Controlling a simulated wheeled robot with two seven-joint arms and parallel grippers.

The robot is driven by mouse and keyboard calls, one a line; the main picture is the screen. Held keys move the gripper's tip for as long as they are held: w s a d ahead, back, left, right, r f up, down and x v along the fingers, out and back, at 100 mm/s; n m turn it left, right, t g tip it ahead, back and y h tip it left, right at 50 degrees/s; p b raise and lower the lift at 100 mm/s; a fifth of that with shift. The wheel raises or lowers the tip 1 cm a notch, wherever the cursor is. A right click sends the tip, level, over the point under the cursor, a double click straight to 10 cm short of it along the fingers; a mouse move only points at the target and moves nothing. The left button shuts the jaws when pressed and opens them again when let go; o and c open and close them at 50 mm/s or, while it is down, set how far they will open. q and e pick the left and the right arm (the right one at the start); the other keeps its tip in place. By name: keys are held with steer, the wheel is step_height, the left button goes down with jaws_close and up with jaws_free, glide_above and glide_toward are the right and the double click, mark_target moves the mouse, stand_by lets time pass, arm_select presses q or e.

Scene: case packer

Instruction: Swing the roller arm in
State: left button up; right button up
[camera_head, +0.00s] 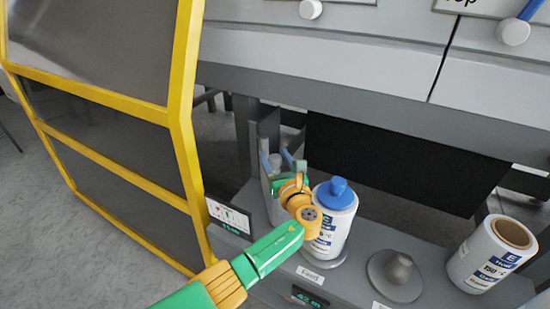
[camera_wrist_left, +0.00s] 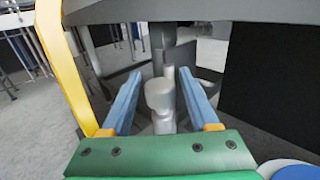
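What looks like the roller arm is a pale grey upright roller (camera_wrist_left: 160,95) in the left wrist view, with a grey post and plate behind it. In the head view its pale top (camera_head: 275,161) shows just beyond my gripper. My left gripper (camera_wrist_left: 159,75) is open, its two blue fingers on either side of the roller with a visible gap to each. In the head view my left gripper (camera_head: 282,160) reaches in beside the label roll, and my wrist hides part of the roller's surroundings. My right gripper is in neither view.
A label roll (camera_head: 338,232) with a blue cap (camera_head: 337,193) stands close right of my wrist. An empty grey spindle (camera_head: 399,269) and another roll (camera_head: 489,258) with a brown core stand further right. A yellow-framed guard (camera_head: 184,130) rises at left; a grey machine body (camera_head: 340,75) overhangs behind.

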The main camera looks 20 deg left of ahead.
arm_select(q)
steer(key=shift+o, duration=0.2)
steer(key=shift+d, duration=0.1)
steer(key=p+v, duration=0.1)
steer(key=v, duration=0.6)
steer(key=shift+f, duration=0.1)
